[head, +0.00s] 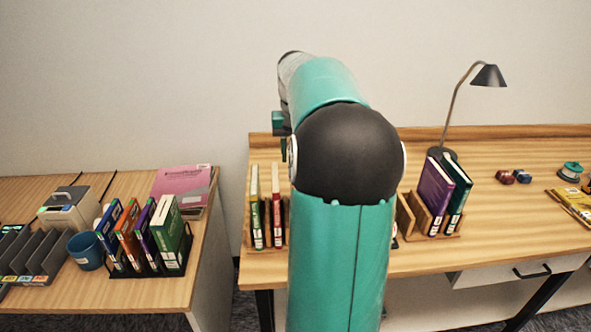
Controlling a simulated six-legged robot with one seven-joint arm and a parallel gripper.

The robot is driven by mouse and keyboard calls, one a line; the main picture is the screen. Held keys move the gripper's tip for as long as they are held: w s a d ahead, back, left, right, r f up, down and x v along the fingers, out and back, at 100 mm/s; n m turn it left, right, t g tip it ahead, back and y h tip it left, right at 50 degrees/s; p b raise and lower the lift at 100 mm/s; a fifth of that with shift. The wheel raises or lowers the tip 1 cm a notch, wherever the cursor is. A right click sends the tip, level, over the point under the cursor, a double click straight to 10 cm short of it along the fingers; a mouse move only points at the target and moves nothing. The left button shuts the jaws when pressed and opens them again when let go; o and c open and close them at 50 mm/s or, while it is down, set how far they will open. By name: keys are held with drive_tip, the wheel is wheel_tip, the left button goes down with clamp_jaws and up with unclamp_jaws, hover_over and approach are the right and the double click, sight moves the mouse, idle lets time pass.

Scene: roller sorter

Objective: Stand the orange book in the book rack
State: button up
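An orange book (129,233) stands, leaning slightly, in a black holder (172,268) on the left desk, between a blue book (109,231) and a purple book (147,231). On the right desk, wooden rack parts show on both sides of my arm. The left part (252,240) holds a green-and-yellow book (255,207) and a red book (276,206). The right part (407,217) holds purple and dark green books. My arm hides whether these parts join. Small teal pieces at the end of my arm show beside it; my gripper's fingers are hidden, so its opening cannot be told.
A white-and-green book (167,227) stands at the holder's right end. A blue cup (86,250), a grey sorter (32,262) and pink booklets (182,186) are nearby. A gap separates the desks. A lamp (488,76) stands behind the right rack part.

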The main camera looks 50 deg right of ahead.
drive_tip(key=shift+a+r, duration=0.1)
drive_tip(key=shift+r, duration=1.2)
drive_tip(key=w+a+r+n+t+h, duration=0.1)
drive_tip(key=a+n, duration=0.1)
drive_tip(key=a, duration=0.9)
drive_tip(key=w+a+r+n+t+h, duration=0.1)
drive_tip(key=w+a+n, duration=0.1)
drive_tip(key=a, duration=1)
drive_tip(key=s+a+f+n+t+y, duration=0.1)
drive_tip(key=s+a+f+n, duration=0.1)
drive_tip(key=s+a, duration=0.3)
drive_tip(key=s+a+f+n+t+y, duration=0.1)
drive_tip(key=s+a+f, duration=0.4)
drive_tip(key=a, duration=0.8)
drive_tip(key=n+t, duration=0.1)
drive_tip(key=n, duration=0.1)
drive_tip(key=shift+s+f+n+t, duration=0.3)
drive_tip(key=shift+a, duration=0.1)
